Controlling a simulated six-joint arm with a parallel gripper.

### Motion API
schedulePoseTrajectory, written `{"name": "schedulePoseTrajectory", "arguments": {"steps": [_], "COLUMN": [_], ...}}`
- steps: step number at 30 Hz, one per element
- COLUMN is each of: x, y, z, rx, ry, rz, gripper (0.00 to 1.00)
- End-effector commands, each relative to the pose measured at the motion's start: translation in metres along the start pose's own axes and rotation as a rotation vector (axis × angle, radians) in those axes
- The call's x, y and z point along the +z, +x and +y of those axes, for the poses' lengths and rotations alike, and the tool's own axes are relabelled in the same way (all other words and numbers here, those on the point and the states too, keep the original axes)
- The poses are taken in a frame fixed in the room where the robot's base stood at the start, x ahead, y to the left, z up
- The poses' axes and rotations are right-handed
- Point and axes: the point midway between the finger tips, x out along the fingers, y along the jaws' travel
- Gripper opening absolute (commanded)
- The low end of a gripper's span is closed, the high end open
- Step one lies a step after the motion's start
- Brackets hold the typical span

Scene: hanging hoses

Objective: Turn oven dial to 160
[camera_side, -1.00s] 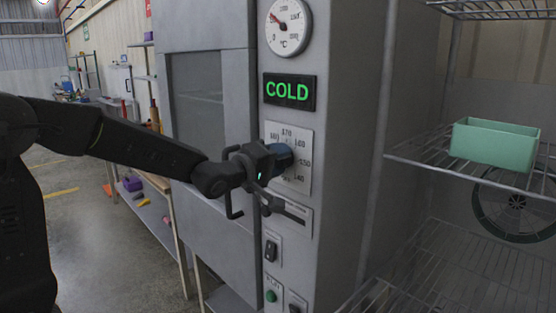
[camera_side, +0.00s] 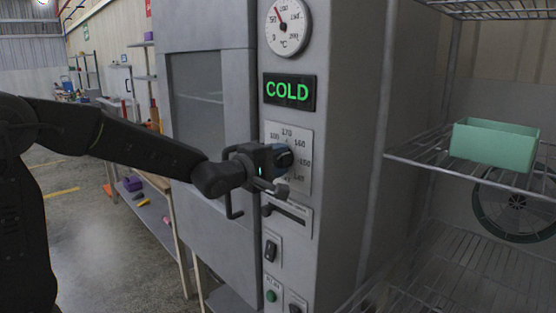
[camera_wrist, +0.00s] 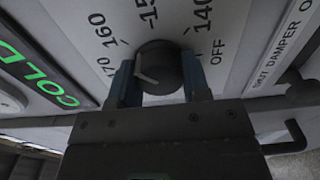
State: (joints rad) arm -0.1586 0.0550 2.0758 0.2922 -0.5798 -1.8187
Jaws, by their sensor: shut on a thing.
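The oven dial (camera_wrist: 160,65) is a round dark knob on a pale number plate (camera_side: 302,180) on the oven front. My gripper (camera_wrist: 160,84) is shut on it, with a blue finger pad on each side of the knob. In the side view the gripper (camera_side: 280,158) meets the plate and hides part of the dial. The numbers 140, 150 and 170 also show around the knob.
A green COLD display (camera_side: 289,91) and a round temperature gauge (camera_side: 288,27) are above the dial. A damper slot with a lever (camera_side: 288,215) and switches (camera_side: 271,251) are below. A wire rack with a green bin (camera_side: 494,145) stands at right.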

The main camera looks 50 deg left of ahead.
Motion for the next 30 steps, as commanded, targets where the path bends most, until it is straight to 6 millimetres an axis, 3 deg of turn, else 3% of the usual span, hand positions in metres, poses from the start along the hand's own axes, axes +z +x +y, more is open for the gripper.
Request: {"name": "schedulePoseTrajectory", "arguments": {"steps": [4,5,13,23,30], "x": [0.0,0.0,0.0,0.0,0.0], "y": [0.0,0.0,0.0,-0.006,-0.046], "z": [-0.001,-0.001,0.0,0.0,0.002], "rx": [-0.002,-0.002,-0.001,0.0,0.003], "ry": [0.001,0.001,0.002,0.002,0.003], "rz": [-0.001,-0.001,0.0,0.0,0.001], "gripper": [0.2,0.44,0.69,0.69,0.69]}}
